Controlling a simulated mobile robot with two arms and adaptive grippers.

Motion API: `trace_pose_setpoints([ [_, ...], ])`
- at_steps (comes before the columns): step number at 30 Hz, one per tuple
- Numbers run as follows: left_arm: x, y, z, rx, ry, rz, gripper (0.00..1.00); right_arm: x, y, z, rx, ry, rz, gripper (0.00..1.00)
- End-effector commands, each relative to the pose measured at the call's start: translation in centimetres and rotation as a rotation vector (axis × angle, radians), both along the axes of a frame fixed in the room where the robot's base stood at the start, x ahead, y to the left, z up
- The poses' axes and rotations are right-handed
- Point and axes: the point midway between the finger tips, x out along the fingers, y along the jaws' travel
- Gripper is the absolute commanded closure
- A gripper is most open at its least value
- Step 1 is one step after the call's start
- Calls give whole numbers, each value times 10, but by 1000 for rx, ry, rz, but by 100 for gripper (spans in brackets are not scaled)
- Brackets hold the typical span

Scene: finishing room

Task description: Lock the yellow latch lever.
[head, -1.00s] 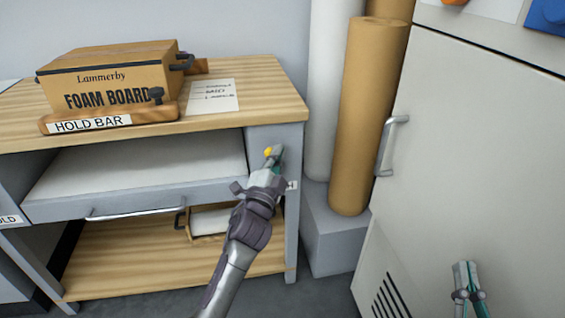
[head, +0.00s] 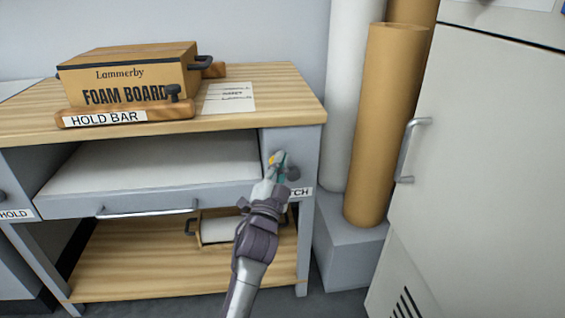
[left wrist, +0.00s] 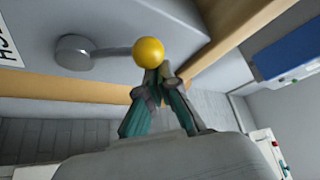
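The yellow ball knob (left wrist: 148,51) sits at the end of a grey latch lever (left wrist: 108,51), which runs from a round grey pivot (left wrist: 74,52). In the head view the knob (head: 272,159) lies up and left of the pivot (head: 293,173), on the bench's right front panel. My left gripper (left wrist: 157,74) has its fingertips drawn together right at the knob, apparently touching it, not visibly around it. In the head view my left gripper (head: 276,165) partly hides the lever and the latch label (head: 301,192). My right gripper is out of view.
The bench top (head: 285,95) carries a foam board box (head: 135,75) and a wooden hold bar (head: 160,112). A drawer with a handle (head: 150,211) is left of the latch. Cardboard rolls (head: 382,125) and a grey cabinet (head: 480,150) stand to the right.

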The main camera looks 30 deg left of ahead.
Motion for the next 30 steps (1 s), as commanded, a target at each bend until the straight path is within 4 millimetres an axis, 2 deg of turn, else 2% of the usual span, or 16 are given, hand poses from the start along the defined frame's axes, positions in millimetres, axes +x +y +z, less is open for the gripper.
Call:
trace_pose_setpoints([
  [17,-3,2,-5,-1,8,4,100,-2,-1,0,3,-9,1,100],
  [20,-11,0,-9,-1,10,4,100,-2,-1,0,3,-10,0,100],
  [30,-60,-12,-27,-1,5,1,100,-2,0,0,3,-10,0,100],
])
